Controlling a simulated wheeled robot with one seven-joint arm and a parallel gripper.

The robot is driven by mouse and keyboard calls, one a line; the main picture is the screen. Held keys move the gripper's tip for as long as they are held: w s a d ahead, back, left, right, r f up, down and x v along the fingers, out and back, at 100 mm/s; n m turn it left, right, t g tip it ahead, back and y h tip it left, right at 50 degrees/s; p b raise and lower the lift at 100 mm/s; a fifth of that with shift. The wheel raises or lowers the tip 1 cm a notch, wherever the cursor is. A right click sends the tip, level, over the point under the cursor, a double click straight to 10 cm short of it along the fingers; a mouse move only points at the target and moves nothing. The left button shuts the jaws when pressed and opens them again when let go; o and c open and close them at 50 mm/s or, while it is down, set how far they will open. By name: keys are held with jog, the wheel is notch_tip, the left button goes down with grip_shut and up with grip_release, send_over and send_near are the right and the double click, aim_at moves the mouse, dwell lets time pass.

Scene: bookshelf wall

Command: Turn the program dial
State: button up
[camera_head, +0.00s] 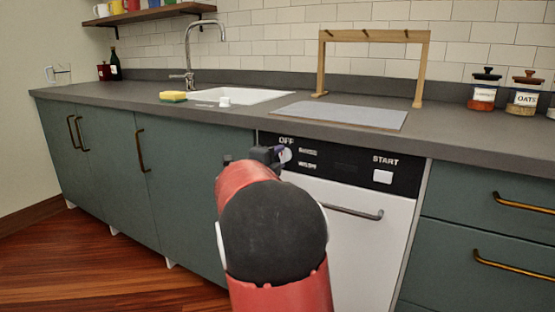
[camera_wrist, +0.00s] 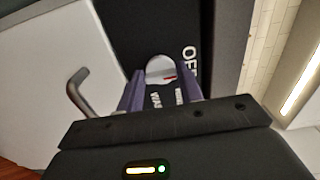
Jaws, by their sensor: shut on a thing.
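The program dial (camera_head: 286,155) is a small white round knob on the black control panel (camera_head: 341,165) of the white dishwasher, just below the word OFF. In the wrist view the dial (camera_wrist: 160,68) shows with a small red mark, between the two purple-grey fingers. My gripper (camera_head: 272,155) is at the dial, and in the wrist view my gripper (camera_wrist: 163,88) is shut on it. My red and black arm hides the lower left of the dishwasher in the head view. The panel also has small white labels right of the dial and a white START button (camera_head: 383,176).
The dishwasher handle (camera_head: 353,212) sticks out below the panel. The grey counter (camera_head: 450,144) overhangs above it. Teal cabinets (camera_head: 184,196) with bronze handles flank it. A sink, a yellow sponge, a wooden rack and jars stand on the counter.

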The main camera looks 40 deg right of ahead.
jog(key=o, duration=1)
jog(key=shift+a, duration=0.1)
jog(key=v, duration=0.7)
jog(key=shift+s+a, duration=0.15)
jog(key=shift+a, duration=0.15)
